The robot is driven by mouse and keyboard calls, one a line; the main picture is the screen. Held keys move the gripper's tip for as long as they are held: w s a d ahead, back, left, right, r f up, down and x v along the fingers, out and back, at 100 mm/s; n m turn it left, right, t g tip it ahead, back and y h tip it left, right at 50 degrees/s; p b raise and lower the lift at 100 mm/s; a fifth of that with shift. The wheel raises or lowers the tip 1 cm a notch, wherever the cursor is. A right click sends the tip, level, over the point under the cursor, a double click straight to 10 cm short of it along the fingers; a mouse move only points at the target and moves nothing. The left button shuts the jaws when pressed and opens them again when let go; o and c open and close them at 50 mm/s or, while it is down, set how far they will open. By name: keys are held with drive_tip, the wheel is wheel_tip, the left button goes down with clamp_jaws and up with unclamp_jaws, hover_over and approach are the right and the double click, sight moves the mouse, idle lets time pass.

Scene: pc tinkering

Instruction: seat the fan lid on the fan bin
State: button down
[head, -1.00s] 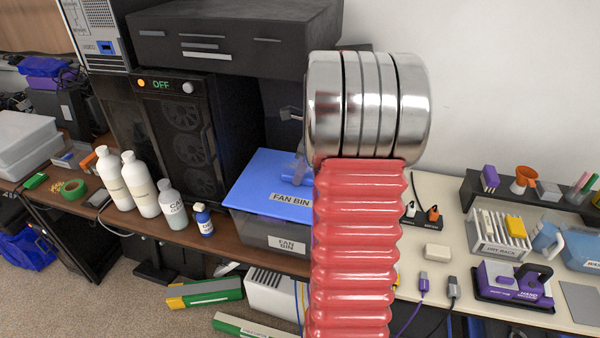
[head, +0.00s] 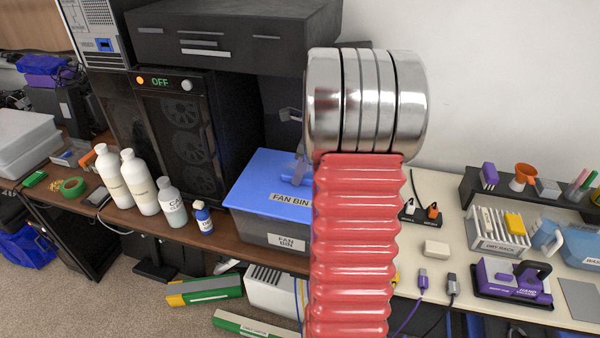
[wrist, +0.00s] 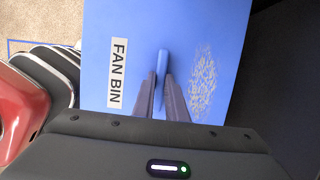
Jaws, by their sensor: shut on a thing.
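The blue fan lid (head: 262,180), labelled FAN BIN, lies over the top of the grey see-through fan bin (head: 250,231) on the brown bench. In the head view its edges look lined up with the bin's rim, but I cannot tell whether it is fully down. In the wrist view the lid (wrist: 130,40) fills the middle, and my gripper (wrist: 162,85) is shut on its upright blue handle (wrist: 162,62). In the head view my gripper (head: 297,172) is mostly hidden behind my red and silver arm. The bin is hidden under the lid in the wrist view.
A black PC case (head: 180,130) with fans stands left of the bin, under a dark drawer box (head: 230,40). White bottles (head: 139,182) and a small blue bottle (head: 203,217) stand at the front left. The bench's front edge is close to the bin.

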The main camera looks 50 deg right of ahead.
drive_tip(key=shift+f, duration=0.3)
drive_tip(key=c, duration=2.1)
unclamp_jaws()
drive_tip(key=shift+o, duration=0.3)
drive_tip(key=o, duration=0.5)
drive_tip(key=shift+v, duration=4)
drive_tip(key=shift+n, duration=0.3)
